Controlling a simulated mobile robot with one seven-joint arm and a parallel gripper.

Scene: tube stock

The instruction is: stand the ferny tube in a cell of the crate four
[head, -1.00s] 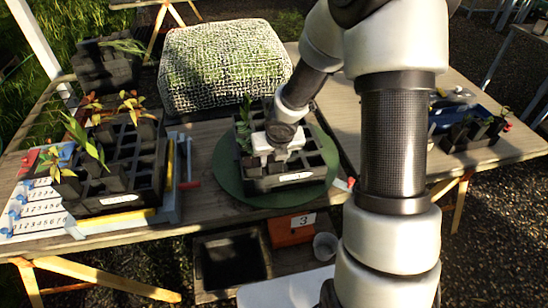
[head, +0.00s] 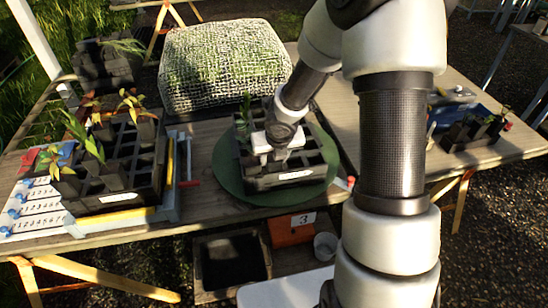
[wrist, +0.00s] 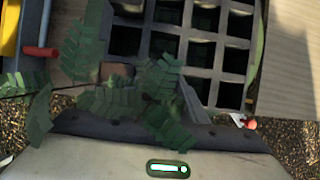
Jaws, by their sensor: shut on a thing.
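The ferny tube's green divided leaves (wrist: 165,85) spread across the wrist view, close in front of my gripper (wrist: 150,100). The leaves hide most of the tube and the fingertips. My gripper is shut on the tube. In the head view my gripper (head: 278,156) points down at the black celled crate (head: 288,181) on a round green mat. Its fingers reach down among the cells there. Several empty cells of this crate (wrist: 188,31) show in the wrist view. Its label is too small to read, so I cannot tell its number.
A second black crate with leafy seedlings (head: 122,199) stands at left in a blue-grey frame. A mesh-covered mound (head: 225,65) sits behind. A blue tray (head: 445,115) with pots lies at right. An orange box (head: 290,232) marked 3 is below the table front.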

